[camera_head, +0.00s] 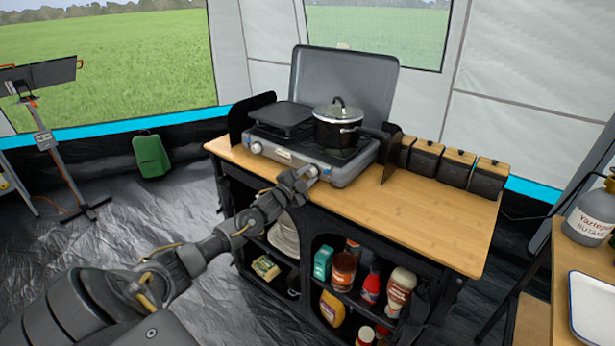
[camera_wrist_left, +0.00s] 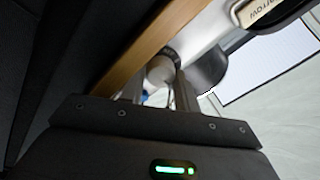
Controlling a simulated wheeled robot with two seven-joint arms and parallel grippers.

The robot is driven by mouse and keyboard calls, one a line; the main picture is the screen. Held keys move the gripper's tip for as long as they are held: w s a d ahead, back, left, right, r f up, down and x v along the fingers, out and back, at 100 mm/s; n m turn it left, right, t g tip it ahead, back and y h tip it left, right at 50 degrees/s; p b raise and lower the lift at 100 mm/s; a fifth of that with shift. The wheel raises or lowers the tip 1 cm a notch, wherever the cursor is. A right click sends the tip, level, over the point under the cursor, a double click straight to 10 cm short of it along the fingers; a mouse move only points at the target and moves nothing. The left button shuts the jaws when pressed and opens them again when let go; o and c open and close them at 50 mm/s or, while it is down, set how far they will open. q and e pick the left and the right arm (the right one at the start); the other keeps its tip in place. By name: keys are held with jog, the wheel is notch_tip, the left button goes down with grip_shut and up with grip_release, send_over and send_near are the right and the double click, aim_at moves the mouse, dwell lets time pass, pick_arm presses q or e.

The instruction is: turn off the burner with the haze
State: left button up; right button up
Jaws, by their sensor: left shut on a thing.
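A two-burner camping stove (camera_head: 346,178) with its grey lid (camera_head: 345,78) raised stands on the wooden counter. A black lidded pot (camera_head: 338,133) sits on its right burner and a flat dark griddle plate (camera_head: 280,115) covers the left one. I cannot make out any haze clearly. The left knob (camera_head: 256,148) is white and free. My left gripper (camera_head: 308,173) is at the stove's front, by the right knob (camera_head: 325,170). In the left wrist view, its fingers are shut on a round pale knob (camera_wrist_left: 160,72). My right gripper is not in view.
The wooden counter (camera_head: 430,215) has open shelves below with bottles, jars and plates (camera_head: 284,238). Several dark canisters (camera_head: 456,167) stand right of the stove. A second table with a gas bottle (camera_head: 590,218) and white tray (camera_head: 598,305) is at right.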

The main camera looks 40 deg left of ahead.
pick_arm(q)
jog(key=o, duration=1)
jog(key=shift+s, duration=0.1)
jog(key=shift+f, duration=0.1)
jog(key=shift+d, duration=0.1)
